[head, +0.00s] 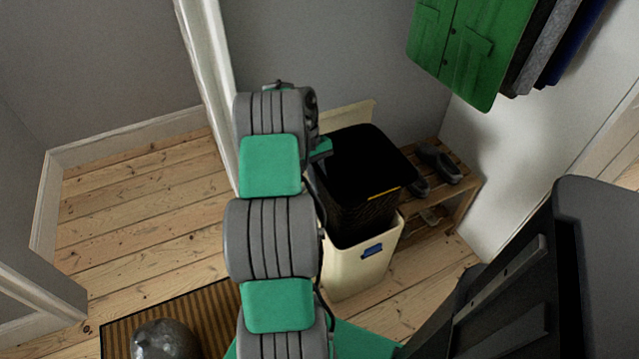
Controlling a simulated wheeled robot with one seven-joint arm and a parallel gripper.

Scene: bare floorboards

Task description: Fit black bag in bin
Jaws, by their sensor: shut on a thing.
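The black bag (362,190) is a boxy dark shape with a small yellow mark near its front top edge. Its lower part goes down into the cream bin (358,272), which has a blue label on its front. Most of the bag stands above the bin's rim. My gripper (322,150) is at the bag's upper left edge, shut on it. My arm hides much of the gripper, and the fingertips are hard to make out. A cream panel (348,114), perhaps the bin's lid, stands upright behind the bag.
A wooden slatted bench (462,188) with dark shoes (438,163) stands right of the bin against the wall. Coats (470,45) hang above it. A striped mat (120,335) with a grey round object (165,340) lies at the lower left. Floorboards at left are clear.

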